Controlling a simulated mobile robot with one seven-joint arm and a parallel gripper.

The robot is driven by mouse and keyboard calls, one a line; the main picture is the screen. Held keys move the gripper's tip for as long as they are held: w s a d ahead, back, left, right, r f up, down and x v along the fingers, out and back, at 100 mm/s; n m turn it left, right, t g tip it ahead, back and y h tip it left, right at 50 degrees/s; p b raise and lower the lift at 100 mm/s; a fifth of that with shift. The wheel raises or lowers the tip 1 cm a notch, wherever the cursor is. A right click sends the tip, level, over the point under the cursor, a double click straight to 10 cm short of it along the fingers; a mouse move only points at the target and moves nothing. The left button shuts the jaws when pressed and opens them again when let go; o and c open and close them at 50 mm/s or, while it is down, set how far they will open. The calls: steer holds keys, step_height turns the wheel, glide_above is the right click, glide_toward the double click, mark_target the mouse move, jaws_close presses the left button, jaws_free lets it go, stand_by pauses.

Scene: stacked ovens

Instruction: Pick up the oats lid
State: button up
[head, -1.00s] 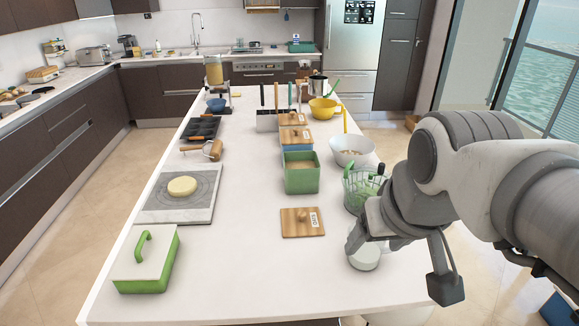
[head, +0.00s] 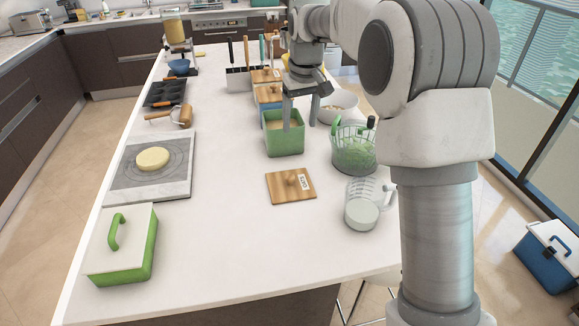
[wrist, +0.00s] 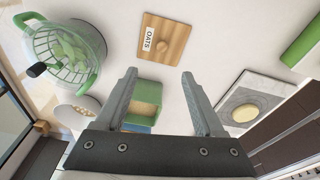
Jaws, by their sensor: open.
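The oats lid (head: 291,186) is a square wooden lid with a round knob and a white label. It lies flat on the white counter, in front of an open green box (head: 284,141). In the wrist view the lid (wrist: 162,43) shows at the top centre, with OATS on its label, beyond the fingertips. My gripper (head: 300,112) is open and empty, pointing down above the green box and behind the lid. In the wrist view its two fingers (wrist: 160,74) are spread apart, with the green box (wrist: 148,97) showing between them.
A salad spinner (head: 353,147) and a measuring jug (head: 364,203) stand right of the lid. A green lidded box (head: 122,245) and a board with dough (head: 148,180) are on the left. More wooden-lidded boxes stand behind the green box. The counter left and front of the lid is clear.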

step_height(320, 180, down, 4)
steer(key=w+a, duration=0.2)
steer(key=w, duration=0.1)
glide_above(290, 176)
steer(key=shift+g, duration=0.3)
steer(key=f, duration=1.1)
steer(key=shift+s+d+f, duration=0.1)
steer(key=shift+s+f, duration=0.15)
steer(key=shift+s, duration=0.05)
steer(key=shift+w+f, duration=0.15)
steer(key=shift+f, duration=1.3)
steer(key=shift+w+f, duration=0.1)
steer(key=shift+f, duration=1.35)
jaws_close()
